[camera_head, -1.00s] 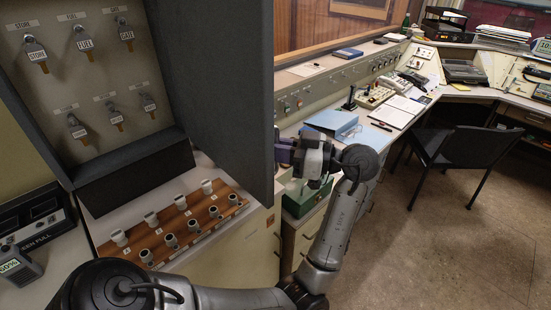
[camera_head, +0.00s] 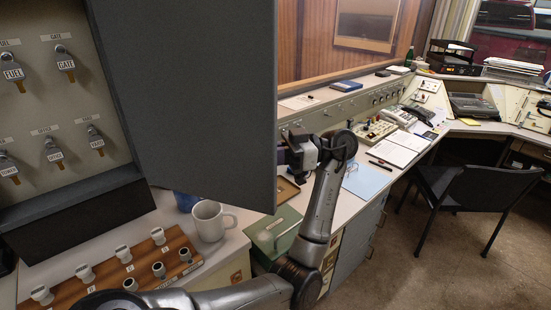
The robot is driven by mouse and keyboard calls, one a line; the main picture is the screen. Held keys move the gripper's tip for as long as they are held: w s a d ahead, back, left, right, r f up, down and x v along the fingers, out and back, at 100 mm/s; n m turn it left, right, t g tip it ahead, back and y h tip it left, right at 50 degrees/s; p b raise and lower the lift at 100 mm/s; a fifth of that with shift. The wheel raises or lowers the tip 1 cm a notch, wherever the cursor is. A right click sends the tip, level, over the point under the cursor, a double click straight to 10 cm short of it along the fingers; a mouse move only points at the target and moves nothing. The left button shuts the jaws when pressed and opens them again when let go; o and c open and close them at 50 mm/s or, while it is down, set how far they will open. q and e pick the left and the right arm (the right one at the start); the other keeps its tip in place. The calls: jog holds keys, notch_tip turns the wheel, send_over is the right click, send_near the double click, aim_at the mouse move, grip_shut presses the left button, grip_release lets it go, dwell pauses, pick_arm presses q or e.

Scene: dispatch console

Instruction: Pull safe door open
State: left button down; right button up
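The grey safe door (camera_head: 190,90) stands swung out from the key safe (camera_head: 70,135) at the left, whose inside shows labelled keys on hooks. My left gripper (camera_head: 286,153) is at the door's free right edge, its fingers pointing left toward the door. Its fingertips are partly hidden at the edge, so I cannot tell whether they touch the door or are open or shut. My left forearm rises from the bottom middle. My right gripper is not in view.
A white mug (camera_head: 210,220) and a wooden rack (camera_head: 130,265) of stamps stand below the safe. A green box (camera_head: 274,232) sits beside my forearm. A console desk (camera_head: 345,115) runs along the wall. A black chair (camera_head: 465,195) stands on the right, with open floor around it.

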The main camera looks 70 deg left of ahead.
pick_arm(q)
jog(key=shift+a+r, duration=0.1)
jog(key=shift+a, duration=0.05)
jog(key=c, duration=1.5)
grip_release()
jog(key=shift+s, duration=0.15)
jog(key=shift+c, duration=0.2)
jog(key=shift+o, duration=1.4)
jog(key=shift+s+a, duration=0.1)
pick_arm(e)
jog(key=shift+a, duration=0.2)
pick_arm(q)
jog(key=shift+w, duration=0.3)
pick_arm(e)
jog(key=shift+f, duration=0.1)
